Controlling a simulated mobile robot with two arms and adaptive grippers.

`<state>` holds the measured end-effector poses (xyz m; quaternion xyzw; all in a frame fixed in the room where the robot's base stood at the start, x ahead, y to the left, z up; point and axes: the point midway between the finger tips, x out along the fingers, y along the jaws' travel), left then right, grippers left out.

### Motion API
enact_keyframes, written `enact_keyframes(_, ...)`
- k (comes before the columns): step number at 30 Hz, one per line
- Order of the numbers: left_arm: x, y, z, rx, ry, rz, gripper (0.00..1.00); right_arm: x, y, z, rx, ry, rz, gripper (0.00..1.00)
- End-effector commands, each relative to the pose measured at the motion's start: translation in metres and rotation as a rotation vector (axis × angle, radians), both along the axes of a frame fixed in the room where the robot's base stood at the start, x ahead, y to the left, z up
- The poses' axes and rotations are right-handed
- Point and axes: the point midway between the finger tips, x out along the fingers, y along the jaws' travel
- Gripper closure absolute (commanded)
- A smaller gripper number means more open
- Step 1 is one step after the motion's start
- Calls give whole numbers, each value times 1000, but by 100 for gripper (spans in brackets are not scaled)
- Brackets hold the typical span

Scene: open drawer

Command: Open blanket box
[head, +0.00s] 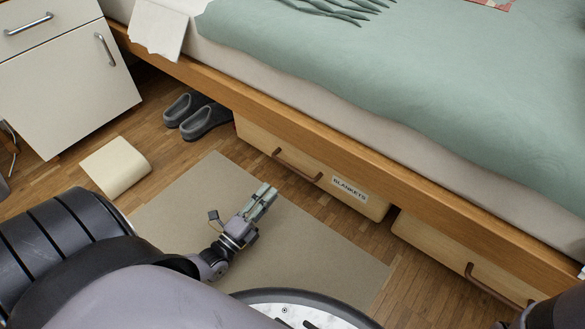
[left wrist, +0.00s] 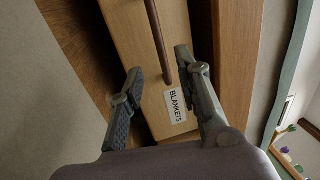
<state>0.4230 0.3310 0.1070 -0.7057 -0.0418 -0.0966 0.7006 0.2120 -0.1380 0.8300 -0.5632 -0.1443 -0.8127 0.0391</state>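The blanket box (head: 255,138) is a pale wooden drawer under the bed, with a "BLANKETS" label (head: 350,190) on its front. Its brown bar handle (head: 297,165) is left of the label. The box front sits close under the bed rail. My left gripper (head: 266,190) is over the mat in front of the box, apart from the handle. In the left wrist view the left gripper (left wrist: 158,62) is open and empty, with the box front (left wrist: 130,35), handle (left wrist: 158,40) and label (left wrist: 176,105) beyond its fingers. My right gripper is not visible.
A second under-bed drawer (head: 440,243) with a brown handle is to the right. Dark slippers (head: 205,121), a cream object (head: 115,167) and a white cabinet (head: 62,85) are at the left. A flat beige mat (head: 190,215) covers the floor before the box.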

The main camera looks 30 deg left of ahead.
Motion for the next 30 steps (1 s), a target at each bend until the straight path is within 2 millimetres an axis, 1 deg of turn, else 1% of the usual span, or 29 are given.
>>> enact_keyframes(1, 12, -1, -2, 1, -5, -2, 69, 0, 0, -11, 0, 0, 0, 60)
enact_keyframes(9, 68, -6, 9, 0, -4, -2, 69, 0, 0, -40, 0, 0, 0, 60)
enact_keyframes(12, 84, -7, 13, 0, -4, -2, 69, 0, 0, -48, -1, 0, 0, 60)
enact_keyframes(15, 96, -8, 16, -1, -3, -1, 69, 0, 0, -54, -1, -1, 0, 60)
enact_keyframes(21, 106, -8, 20, 0, 0, -1, 69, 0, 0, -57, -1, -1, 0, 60)
enact_keyframes(28, 106, -8, 21, 0, 0, 0, 69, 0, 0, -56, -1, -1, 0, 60)
enact_keyframes(30, 106, -8, 21, -1, 0, 0, 73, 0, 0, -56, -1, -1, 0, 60)
